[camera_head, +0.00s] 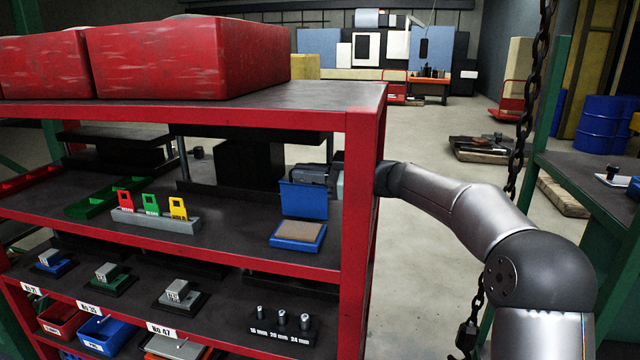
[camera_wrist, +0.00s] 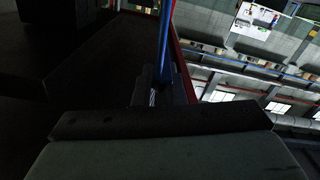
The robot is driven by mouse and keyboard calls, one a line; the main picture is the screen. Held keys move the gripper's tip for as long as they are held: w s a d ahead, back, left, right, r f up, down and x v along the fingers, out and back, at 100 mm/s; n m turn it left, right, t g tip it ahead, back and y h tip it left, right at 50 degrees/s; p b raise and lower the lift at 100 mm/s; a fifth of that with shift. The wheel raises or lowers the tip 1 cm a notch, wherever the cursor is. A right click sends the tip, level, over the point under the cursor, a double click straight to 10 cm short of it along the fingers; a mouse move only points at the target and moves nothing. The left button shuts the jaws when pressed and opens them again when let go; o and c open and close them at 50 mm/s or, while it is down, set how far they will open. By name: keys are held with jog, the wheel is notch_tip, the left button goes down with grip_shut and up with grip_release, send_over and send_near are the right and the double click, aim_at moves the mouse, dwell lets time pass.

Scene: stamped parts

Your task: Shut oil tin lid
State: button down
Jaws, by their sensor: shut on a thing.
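The oil tin is a small blue box (camera_head: 297,237) with a tan inside, on the red rack's upper shelf near its right end. Its blue lid (camera_head: 303,201) stands up, roughly upright, at the back of the box. My gripper (camera_head: 312,173) reaches in past the rack's right post and is at the lid's top edge; its fingers are partly hidden. In the wrist view the lid (camera_wrist: 165,40) shows as a thin blue strip seen edge-on, running into my gripper (camera_wrist: 164,78), which is shut on it.
The red rack's right post (camera_head: 361,220) stands close beside my arm. A grey holder (camera_head: 155,218) with red, green and yellow tags is left of the tin. A dark block (camera_head: 248,163) stands behind. Shelf in front of the tin is clear.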

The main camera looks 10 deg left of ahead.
jog(key=c, duration=1.5)
grip_release()
jog(key=shift+d, duration=0.1)
jog(key=d+b, duration=0.1)
jog(key=d, duration=0.4)
jog(key=d+b, duration=0.1)
jog(key=d, duration=0.5)
jog(key=s+d+b, duration=0.1)
jog(key=d, duration=0.5)
jog(key=shift+d, duration=0.15)
